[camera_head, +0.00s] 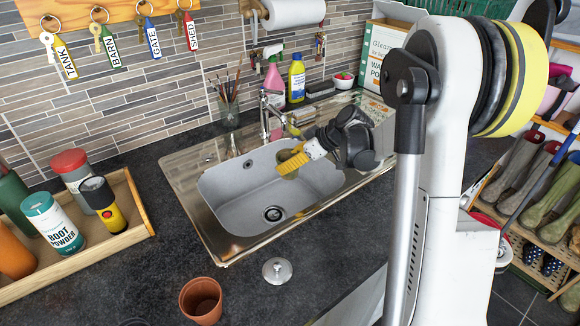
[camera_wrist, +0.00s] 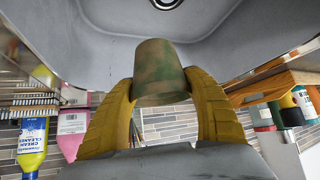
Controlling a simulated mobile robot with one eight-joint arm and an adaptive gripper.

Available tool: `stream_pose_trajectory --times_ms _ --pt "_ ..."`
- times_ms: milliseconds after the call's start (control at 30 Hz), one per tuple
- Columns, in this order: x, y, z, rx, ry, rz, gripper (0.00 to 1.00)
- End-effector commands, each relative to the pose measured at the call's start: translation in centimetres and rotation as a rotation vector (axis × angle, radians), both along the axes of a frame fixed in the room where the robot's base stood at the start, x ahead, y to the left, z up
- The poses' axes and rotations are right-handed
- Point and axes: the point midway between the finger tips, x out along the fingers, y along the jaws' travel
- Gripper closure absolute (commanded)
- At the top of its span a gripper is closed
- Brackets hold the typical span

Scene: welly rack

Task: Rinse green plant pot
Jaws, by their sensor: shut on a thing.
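The green plant pot (camera_wrist: 160,72) is mottled green and brown. It sits between the yellow fingers of my gripper (camera_wrist: 166,100), which are shut on its sides. In the head view my gripper (camera_head: 292,162) holds it over the back right part of the grey sink basin (camera_head: 225,190), mostly hidden by the fingers. The chrome tap (camera_head: 265,115) stands at the sink's back edge, just left of and behind my gripper. I cannot make out any running water. The drain (camera_head: 273,214) is in the basin floor.
A terracotta pot (camera_head: 201,300) and a metal plug (camera_head: 277,270) stand on the dark counter in front. A wooden tray (camera_head: 135,215) with bottles and tins is at left. A yellow bottle (camera_head: 296,80) and pink bottle (camera_head: 273,82) stand behind the sink. A boot rack (camera_head: 545,245) is at right.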

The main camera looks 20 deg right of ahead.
Motion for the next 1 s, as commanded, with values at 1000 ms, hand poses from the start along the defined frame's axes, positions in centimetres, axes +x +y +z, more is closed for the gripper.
stream_pose_trajectory --times_ms 1000 --pt "8.9 -2.4 -1.8 0.001 0.000 0.001 0.62"
